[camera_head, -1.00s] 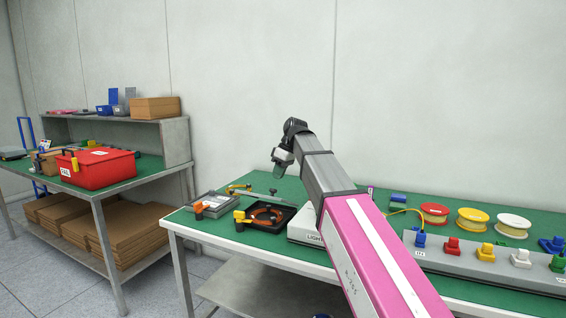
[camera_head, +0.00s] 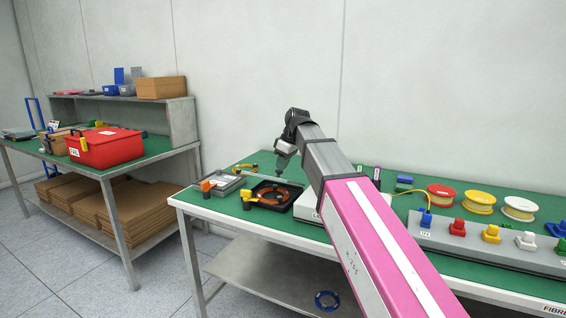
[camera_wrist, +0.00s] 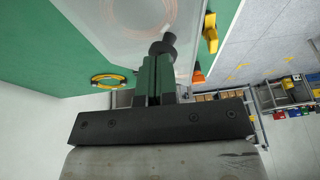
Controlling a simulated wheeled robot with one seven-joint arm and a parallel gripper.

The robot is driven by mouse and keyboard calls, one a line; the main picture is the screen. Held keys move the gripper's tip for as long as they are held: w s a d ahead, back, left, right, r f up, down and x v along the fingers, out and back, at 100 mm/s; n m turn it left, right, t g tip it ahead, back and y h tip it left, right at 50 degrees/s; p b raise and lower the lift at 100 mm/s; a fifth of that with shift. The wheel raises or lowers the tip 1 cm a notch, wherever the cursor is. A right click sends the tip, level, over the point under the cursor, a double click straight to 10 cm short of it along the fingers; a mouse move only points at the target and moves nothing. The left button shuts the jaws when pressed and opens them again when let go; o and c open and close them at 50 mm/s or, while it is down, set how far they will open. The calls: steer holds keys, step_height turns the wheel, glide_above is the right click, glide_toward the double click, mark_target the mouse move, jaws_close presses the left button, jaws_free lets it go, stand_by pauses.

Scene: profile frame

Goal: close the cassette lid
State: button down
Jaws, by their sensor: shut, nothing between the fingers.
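The cassette (camera_head: 262,204) is a black square tray with an orange coil (camera_head: 268,193) inside, on the green bench. A clear, whitish lid (camera_wrist: 115,22) shows in the wrist view, with the coil faintly visible through it. In the head view the lid is hard to make out, and I cannot tell whether it lies fully flat. My gripper (camera_head: 279,174) is shut and empty, pointing down at the cassette's back part. In the wrist view my fingertips (camera_wrist: 165,45) overlap the lid; contact with it is unclear.
A grey tray (camera_head: 213,191) with an orange-handled item stands just left of the cassette. A yellow ring-shaped item (camera_wrist: 109,80) lies behind. A white box is partly hidden by my arm. Spools (camera_head: 480,202) and a grey connector rail (camera_head: 470,236) fill the bench's right.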

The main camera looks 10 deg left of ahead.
mark_target(276, 179)
steer(key=shift+s+a+f+t+h, duration=0.15)
steer(key=shift+s+f+t+h, duration=0.15)
steer(key=shift+s+f+t, duration=0.5)
steer(key=shift+s+a+f, duration=0.1)
steer(key=shift+f, duration=0.1)
steer(key=f, duration=0.1)
steer(key=s+f+t, duration=0.1)
steer(key=s+f, duration=0.1)
steer(key=shift+s+a+f+n, duration=0.1)
steer(key=shift+a+n, duration=0.2)
steer(key=shift+a, duration=0.05)
steer(key=shift+s+a+f, duration=0.1)
steer(key=shift+s+f, duration=0.05)
steer(key=shift+f, duration=0.35)
steer(key=shift+s+a+f, duration=0.1)
steer(key=shift+f, duration=0.4)
steer(key=shift+r, duration=0.1)
steer(key=shift+w+r, duration=0.1)
steer(key=shift+r, duration=0.15)
step_height(276, 179, up, 4)
steer(key=shift+f+t, duration=0.15)
steer(key=shift+t, duration=0.15)
steer(key=s+v, duration=0.1)
steer(key=v, duration=0.8)
steer(key=shift+s+r, duration=0.2)
steer(key=shift+r, duration=0.05)
